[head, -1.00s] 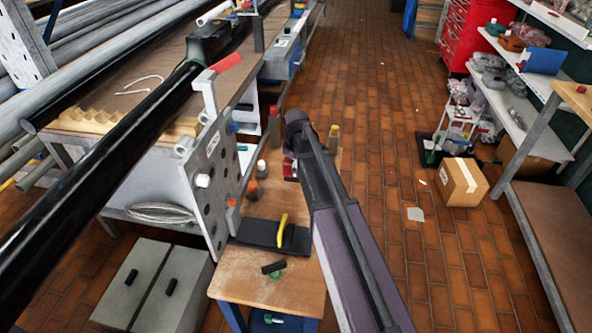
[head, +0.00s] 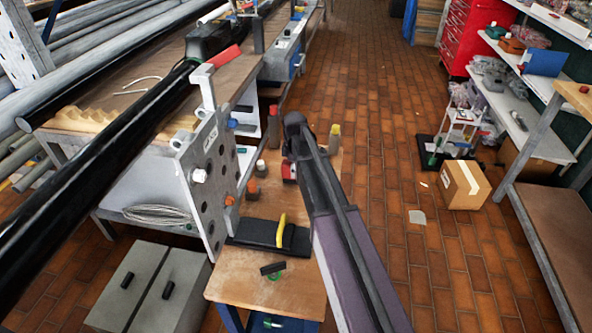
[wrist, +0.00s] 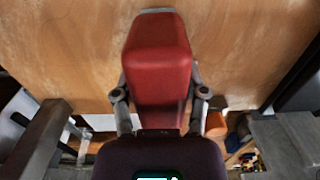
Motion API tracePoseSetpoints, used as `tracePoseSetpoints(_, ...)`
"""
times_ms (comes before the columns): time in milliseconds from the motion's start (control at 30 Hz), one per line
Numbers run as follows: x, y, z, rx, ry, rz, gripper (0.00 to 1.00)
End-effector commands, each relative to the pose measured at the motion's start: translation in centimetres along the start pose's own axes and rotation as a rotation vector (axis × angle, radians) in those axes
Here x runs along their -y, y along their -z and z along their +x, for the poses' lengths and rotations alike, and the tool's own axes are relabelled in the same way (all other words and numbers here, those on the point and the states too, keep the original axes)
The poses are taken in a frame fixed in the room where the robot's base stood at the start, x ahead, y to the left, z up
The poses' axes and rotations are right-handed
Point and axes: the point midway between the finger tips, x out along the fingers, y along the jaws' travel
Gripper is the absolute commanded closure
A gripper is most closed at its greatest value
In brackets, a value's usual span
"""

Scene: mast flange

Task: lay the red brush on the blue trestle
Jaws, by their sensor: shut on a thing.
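The red brush (wrist: 157,65) is between the two fingers of my gripper (wrist: 160,100) in the wrist view, its blocky red body pointing away from the palm. My gripper is shut on it. In the head view only a small red part of the brush (head: 289,169) shows beside my arm, and my fingers are hidden. A bench with a worn wooden top and blue legs (head: 245,287) stands below; it appears to be the blue trestle. The brush is over a wooden surface in the wrist view; I cannot tell whether they touch.
A black block with a yellow handle (head: 268,234) and a small dark piece (head: 272,268) lie on the bench. Several bottles stand farther back. An upright grey flange plate (head: 212,180) and a long black mast (head: 110,150) are left. Open tiled floor (head: 385,240) lies right.

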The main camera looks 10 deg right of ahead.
Motion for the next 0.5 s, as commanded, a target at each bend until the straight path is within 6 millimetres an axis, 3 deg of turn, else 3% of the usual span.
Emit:
tracePoseSetpoints(400,-0.01,-0.03,0.96,0.0,0.0,0.0,0.82)
tracePoseSetpoints(433,-0.01,-0.03,0.84,0.0,0.0,0.0,0.35)
tracePoseSetpoints(500,-0.01,-0.03,0.81,0.0,0.0,0.0,0.14)
